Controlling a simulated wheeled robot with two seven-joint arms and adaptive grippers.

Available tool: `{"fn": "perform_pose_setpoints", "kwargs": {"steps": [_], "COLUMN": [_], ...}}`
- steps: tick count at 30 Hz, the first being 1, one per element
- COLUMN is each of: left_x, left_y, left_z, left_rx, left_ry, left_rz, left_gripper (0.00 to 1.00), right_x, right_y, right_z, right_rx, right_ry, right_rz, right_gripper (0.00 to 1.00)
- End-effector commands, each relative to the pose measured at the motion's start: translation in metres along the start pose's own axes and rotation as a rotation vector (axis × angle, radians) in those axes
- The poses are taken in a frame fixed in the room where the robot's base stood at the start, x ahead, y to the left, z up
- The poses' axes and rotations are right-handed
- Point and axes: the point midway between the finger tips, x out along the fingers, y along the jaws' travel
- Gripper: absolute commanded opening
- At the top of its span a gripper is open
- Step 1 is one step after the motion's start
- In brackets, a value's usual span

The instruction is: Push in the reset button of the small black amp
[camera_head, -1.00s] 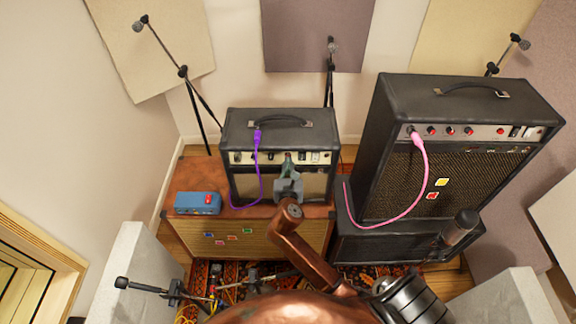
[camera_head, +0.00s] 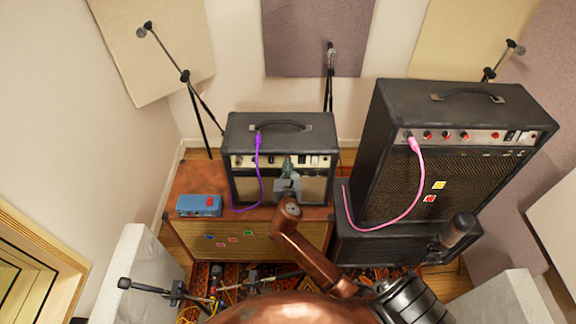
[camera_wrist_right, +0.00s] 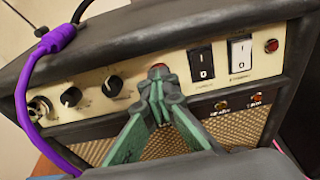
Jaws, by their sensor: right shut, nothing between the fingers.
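The small black amp (camera_head: 282,135) stands on the brown cabinet, its cream control panel facing me; it also fills the right wrist view (camera_wrist_right: 130,40). My right gripper (camera_head: 288,163) is in front of that panel. In the right wrist view its green fingers (camera_wrist_right: 158,84) are shut and empty, tips together at a red round button (camera_wrist_right: 158,71) right of the knobs. The tips cover part of this button; I cannot tell whether they touch it or how deep it sits. Another red round piece (camera_wrist_right: 271,45) is at the panel's right end. My left gripper is not in view.
Black and white switches (camera_wrist_right: 201,63) sit just right of my fingers. A blue box (camera_head: 195,206) stands on the brown cabinet (camera_head: 190,180). A large black amp (camera_head: 455,105) with a pink cable (camera_head: 414,146) is at right.

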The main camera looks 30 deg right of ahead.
Motion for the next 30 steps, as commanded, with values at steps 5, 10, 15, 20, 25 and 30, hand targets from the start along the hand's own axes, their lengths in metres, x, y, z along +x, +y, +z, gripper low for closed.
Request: {"fn": "perform_pose_setpoints", "kwargs": {"steps": [5, 10, 15, 20, 25, 30], "left_x": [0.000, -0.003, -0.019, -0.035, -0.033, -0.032], "left_y": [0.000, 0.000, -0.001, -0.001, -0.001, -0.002], "left_z": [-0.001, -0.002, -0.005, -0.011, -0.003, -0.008], "left_rx": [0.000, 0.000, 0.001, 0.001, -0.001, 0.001], "left_ry": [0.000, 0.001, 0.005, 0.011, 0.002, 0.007], "left_rz": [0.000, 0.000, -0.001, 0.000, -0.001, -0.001], "left_gripper": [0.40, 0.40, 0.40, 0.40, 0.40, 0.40], "right_x": [0.004, 0.001, -0.016, -0.046, -0.086, -0.116], "right_y": [-0.003, -0.002, 0.000, 0.004, 0.008, 0.011], "right_z": [0.010, 0.011, 0.013, 0.011, 0.005, 0.005], "right_rx": [0.000, -0.001, -0.001, -0.001, 0.000, -0.002], "right_ry": [-0.017, -0.018, -0.014, -0.012, -0.007, -0.007], "right_rz": [-0.002, -0.002, -0.001, -0.001, 0.005, 0.009], "right_gripper": [0.00, 0.00, 0.00, 0.00, 0.00, 0.00]}}
